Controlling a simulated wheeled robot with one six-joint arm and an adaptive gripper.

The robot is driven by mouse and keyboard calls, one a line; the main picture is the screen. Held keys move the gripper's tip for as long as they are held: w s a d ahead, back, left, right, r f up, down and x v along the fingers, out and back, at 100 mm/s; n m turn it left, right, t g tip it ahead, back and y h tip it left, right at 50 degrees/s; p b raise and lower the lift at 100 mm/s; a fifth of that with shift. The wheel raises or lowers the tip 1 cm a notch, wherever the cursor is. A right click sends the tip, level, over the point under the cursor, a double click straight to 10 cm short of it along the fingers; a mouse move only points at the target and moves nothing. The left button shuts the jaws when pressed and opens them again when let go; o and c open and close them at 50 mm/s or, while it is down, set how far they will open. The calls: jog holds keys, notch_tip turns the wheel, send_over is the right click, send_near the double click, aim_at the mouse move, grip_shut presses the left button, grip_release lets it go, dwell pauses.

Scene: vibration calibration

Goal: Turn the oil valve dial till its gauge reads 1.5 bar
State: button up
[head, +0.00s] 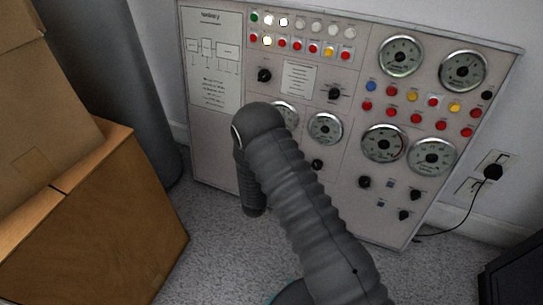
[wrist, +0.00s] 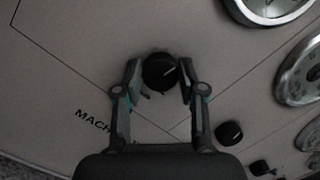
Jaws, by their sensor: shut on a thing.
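In the head view my arm hides the gripper and the held dial. A gauge (head: 284,112) is partly covered by my arm, and another gauge (head: 325,128) shows beside it. I cannot read their needles or labels, nor tell which gauge belongs to the dial.
The panel (head: 215,150) leans by the wall, with more gauges, buttons and knobs at its right. Another black knob (wrist: 229,133) is to the right of my gripper. Cardboard boxes (head: 95,215) stand at the left. A black plug and cable (head: 492,172) are at the right.

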jog(key=shift+a+r+n+y, duration=0.1)
jog(key=shift+a+n+y, duration=0.15)
jog(key=shift+n, duration=0.55)
jog(key=shift+w+n, duration=0.1)
jog(key=shift+n, duration=0.2)
jog(key=o, duration=1.1)
jog(key=shift+o, duration=0.2)
jog(key=shift+d, duration=0.15)
jog(key=v, duration=1.2)
jog(key=shift+d, duration=0.1)
